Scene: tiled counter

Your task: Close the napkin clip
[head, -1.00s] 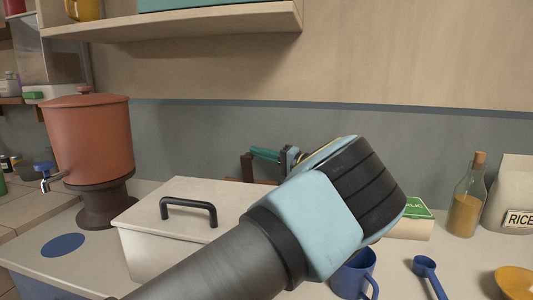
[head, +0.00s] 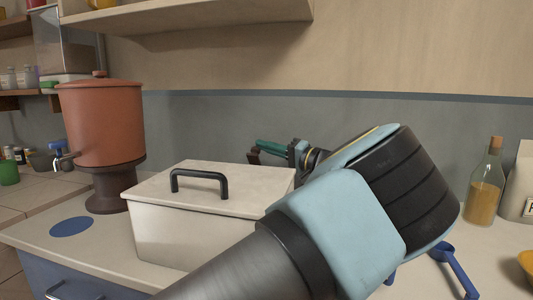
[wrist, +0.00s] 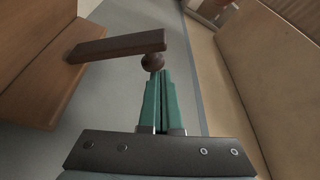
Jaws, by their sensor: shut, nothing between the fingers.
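My gripper (wrist: 157,82) has its two green fingers pressed together with nothing between them. In the wrist view the fingertips are right at a dark brown ball on the end of a brown wooden bar (wrist: 117,46), which I take to be the napkin clip's arm. They overlap the ball in the picture; I cannot tell if they touch it. The bar sticks out from a wooden panel (wrist: 30,55). In the head view my gripper (head: 268,148) is behind the lidded box, by a small brown piece of the clip (head: 254,158). The rest of the clip is hidden.
A cream lidded box (head: 180,230) with a black handle stands in front of the gripper. A terracotta dispenser (head: 103,125) is on the left. A bottle (head: 486,190) and a blue scoop (head: 457,270) are on the right. A shelf (head: 190,22) overhangs the counter.

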